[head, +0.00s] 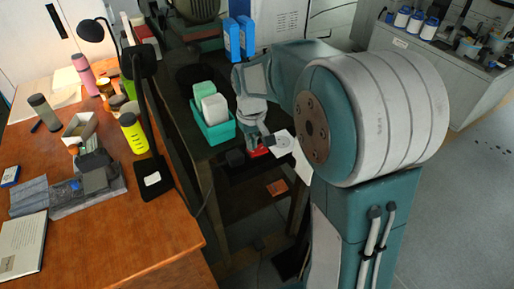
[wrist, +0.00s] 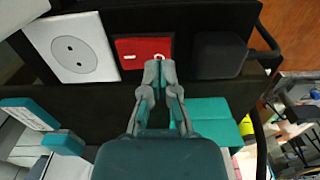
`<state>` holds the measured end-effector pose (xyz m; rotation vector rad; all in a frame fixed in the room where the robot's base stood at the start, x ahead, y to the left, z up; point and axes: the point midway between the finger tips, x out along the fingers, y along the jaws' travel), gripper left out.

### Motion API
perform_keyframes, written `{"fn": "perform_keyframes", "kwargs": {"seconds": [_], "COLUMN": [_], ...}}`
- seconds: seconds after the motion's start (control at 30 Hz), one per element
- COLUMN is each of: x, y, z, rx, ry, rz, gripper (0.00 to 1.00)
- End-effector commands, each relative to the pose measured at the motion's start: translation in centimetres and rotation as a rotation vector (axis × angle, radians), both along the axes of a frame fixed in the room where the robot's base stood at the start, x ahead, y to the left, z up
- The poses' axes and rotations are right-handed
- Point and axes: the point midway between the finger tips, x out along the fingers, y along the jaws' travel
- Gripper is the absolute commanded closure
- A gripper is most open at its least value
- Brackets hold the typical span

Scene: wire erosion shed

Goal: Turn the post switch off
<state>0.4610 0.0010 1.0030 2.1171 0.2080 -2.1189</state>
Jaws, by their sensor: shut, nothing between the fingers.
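A red switch (wrist: 142,47) sits in a dark mount in the wrist view, between a white socket plate and a black block. It has a small white dash on its left part and a white ring on its right part. In the head view only a sliver of the red switch (head: 258,152) shows below my gripper. My gripper (wrist: 159,72) is shut and empty. Its tips overlap the lower right edge of the switch, near the ring; I cannot tell whether they touch it. The switch's tilt is not clear.
The white two-hole plate (wrist: 72,47) is left of the switch, the black block (wrist: 219,54) right. A teal bin (head: 214,135) with pale blocks stands left of my arm. An orange desk (head: 110,225) with a lamp, bottles and papers fills the left.

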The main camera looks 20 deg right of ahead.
Motion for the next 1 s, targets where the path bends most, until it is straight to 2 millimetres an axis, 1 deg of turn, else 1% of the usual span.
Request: {"fn": "perform_keyframes", "kwargs": {"seconds": [1.0], "x": [0.0], "y": [0.0], "z": [-1.1], "rx": [0.000], "ry": [0.000], "rz": [0.000], "gripper": [1.00]}}
